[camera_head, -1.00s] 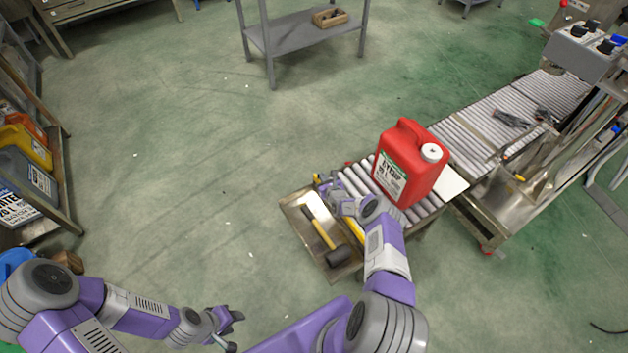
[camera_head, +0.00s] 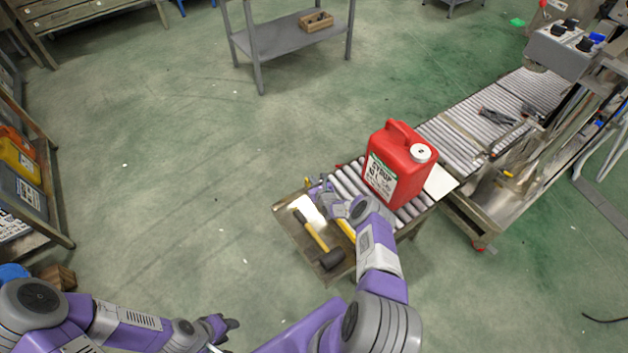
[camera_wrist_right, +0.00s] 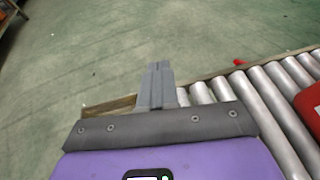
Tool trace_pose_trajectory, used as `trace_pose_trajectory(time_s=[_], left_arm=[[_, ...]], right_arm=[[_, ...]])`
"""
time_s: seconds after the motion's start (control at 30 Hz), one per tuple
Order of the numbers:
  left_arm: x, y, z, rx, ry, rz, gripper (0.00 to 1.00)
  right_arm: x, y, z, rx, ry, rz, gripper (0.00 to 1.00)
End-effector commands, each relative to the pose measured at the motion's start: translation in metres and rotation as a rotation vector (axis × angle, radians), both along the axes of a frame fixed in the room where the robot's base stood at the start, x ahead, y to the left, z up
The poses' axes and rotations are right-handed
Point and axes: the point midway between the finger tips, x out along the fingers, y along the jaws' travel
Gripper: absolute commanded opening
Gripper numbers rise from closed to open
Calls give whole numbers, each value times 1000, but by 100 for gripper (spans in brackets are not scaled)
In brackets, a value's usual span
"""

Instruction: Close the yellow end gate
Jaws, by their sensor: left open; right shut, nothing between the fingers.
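The yellow end gate (camera_head: 347,229) shows as a yellow bar at the near-left end of the roller conveyor, largely hidden behind my right forearm and gripper. Another small yellow piece shows beside the gripper; I cannot tell whether it belongs to the gate. I cannot tell the gate's angle. My right gripper (camera_head: 318,190) is at this conveyor end, beside the gate, with its fingers shut and empty. In the right wrist view its closed fingers (camera_wrist_right: 157,75) point past the rollers. My left gripper (camera_head: 228,324) is open, low over the floor, far from the gate.
A red jug (camera_head: 398,168) stands upright on the rollers (camera_head: 347,180) near the gate. A metal tray (camera_head: 290,213) with a yellow-handled mallet (camera_head: 314,236) adjoins the conveyor end. A grey shelf (camera_head: 285,37) stands at the back. The floor left of the tray is clear.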

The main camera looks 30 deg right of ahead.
Motion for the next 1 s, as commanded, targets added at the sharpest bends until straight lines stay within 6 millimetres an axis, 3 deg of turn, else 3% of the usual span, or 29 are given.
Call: trace_pose_trajectory(time_s=[0.1,0.6,0.8,1.0], left_arm=[[0,0,22,0,0,0,43],[0,0,80,0,0,0,43],[0,0,89,0,0,0,43],[0,0,90,0,0,0,43]], right_arm=[[1,3,22,-2,-5,0,0],[1,18,105,-5,-8,1,0],[0,23,124,-4,-9,0,0],[0,24,126,-4,-9,0,0]])
